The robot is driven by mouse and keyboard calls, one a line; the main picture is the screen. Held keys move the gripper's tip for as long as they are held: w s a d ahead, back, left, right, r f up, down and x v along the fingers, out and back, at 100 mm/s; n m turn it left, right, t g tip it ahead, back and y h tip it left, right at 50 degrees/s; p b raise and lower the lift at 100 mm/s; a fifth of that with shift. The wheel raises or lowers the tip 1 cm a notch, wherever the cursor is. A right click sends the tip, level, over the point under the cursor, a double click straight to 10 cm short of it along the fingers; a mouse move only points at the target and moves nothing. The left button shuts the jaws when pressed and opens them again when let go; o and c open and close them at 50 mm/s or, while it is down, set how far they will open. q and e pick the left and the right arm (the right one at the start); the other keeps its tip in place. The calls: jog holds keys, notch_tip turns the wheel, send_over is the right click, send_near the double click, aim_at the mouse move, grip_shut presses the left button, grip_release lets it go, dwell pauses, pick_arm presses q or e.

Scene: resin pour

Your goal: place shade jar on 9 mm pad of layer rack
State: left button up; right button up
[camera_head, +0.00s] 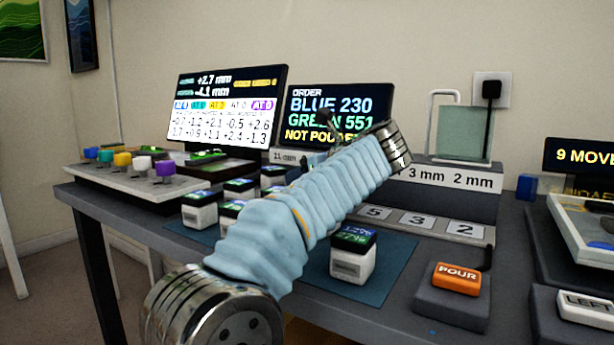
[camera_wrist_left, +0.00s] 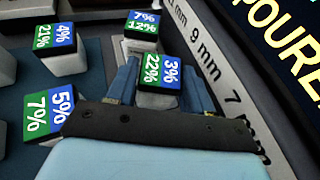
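A shade jar (camera_wrist_left: 160,76) with a blue and green lid reading 22% and 3% sits between the fingers of my left gripper (camera_wrist_left: 160,82) in the left wrist view. The fingers press close on both its sides. I cannot tell whether its base is lifted. The layer rack's label strip (camera_wrist_left: 207,62) runs just right of it, with 9 mm beside the jar and 7 mm nearer. In the head view the layer rack (camera_head: 455,178) shows 3 mm and 2 mm; my left arm hides the 9 mm pad, the gripper and the held jar. My right gripper is out of view.
Other jars stand close by in the wrist view: one beyond (camera_wrist_left: 142,24), two at left (camera_wrist_left: 60,48) (camera_wrist_left: 48,112). In the head view another jar (camera_head: 352,256) stands on the blue mat (camera_head: 395,262), left of the orange POUR button (camera_head: 457,279). Screens stand behind.

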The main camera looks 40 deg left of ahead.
pick_arm(q)
jog(key=shift+o, duration=0.6)
jog(key=shift+r, duration=0.1)
jog(key=shift+r, duration=0.25)
jog(key=p+v, duration=0.2)
jog(key=v, duration=1)
jog(key=shift+p, duration=0.3)
jog(key=shift+f, duration=0.1)
